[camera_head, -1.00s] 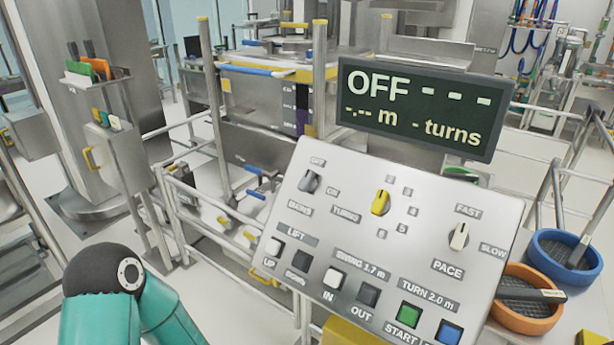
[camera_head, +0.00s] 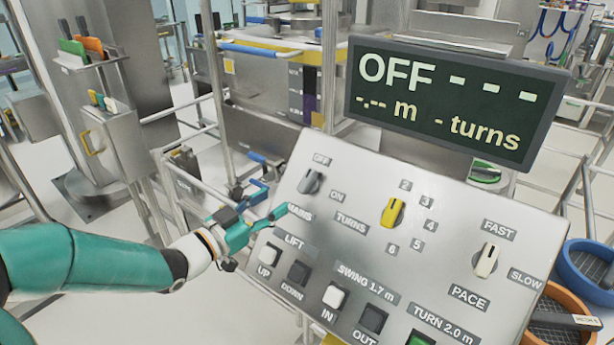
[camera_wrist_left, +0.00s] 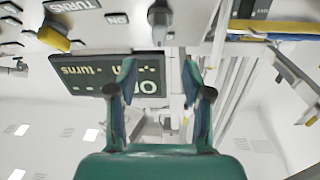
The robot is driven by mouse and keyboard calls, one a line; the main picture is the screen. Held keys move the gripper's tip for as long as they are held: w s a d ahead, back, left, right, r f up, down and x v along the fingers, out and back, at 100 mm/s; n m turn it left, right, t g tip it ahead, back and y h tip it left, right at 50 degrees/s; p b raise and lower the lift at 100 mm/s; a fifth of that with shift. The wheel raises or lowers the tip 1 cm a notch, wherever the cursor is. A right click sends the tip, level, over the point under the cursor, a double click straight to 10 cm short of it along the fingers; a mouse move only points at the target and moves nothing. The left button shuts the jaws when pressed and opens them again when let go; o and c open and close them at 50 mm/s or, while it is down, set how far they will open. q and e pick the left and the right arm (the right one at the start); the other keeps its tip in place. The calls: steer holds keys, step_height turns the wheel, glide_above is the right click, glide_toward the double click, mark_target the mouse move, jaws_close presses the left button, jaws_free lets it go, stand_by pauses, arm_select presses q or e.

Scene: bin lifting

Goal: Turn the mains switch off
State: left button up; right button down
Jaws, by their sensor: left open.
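The mains switch (camera_head: 311,182) is a small grey knob at the upper left of the sloped control panel (camera_head: 445,265). Its pointer appears turned up toward the OFF label (camera_head: 321,160), not the ON label (camera_head: 336,196). The display (camera_head: 455,100) reads OFF with dashes. My left gripper (camera_head: 274,201) is open and empty, just left of and below the switch, apart from it. In the left wrist view, which shows the panel upside down, the open fingers (camera_wrist_left: 158,80) have the grey switch (camera_wrist_left: 160,16) beyond them at the top. My right gripper is not in view.
A yellow turns knob (camera_head: 392,212) and a white pace knob (camera_head: 486,261) stand to the right of the switch. Lift buttons (camera_head: 270,255) sit below the gripper. Metal railings stand behind the panel.

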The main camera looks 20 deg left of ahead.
mark_target(303, 183)
arm_select(q)
steer(key=p+x, duration=0.3)
steer(key=x, duration=0.7)
steer(key=shift+d, duration=0.1)
steer(key=shift+x, duration=0.8)
steer(key=c, duration=0.9)
steer(key=shift+f+n+y+b, duration=0.25)
steer(key=shift+n+y+b, duration=0.35)
steer(key=shift+b, duration=0.65)
steer(key=shift+r+n+t, duration=0.1)
steer(key=shift+n+t, duration=0.2)
steer(key=shift+n, duration=0.2)
steer(key=shift+c, duration=0.2)
steer(key=o, duration=0.9)
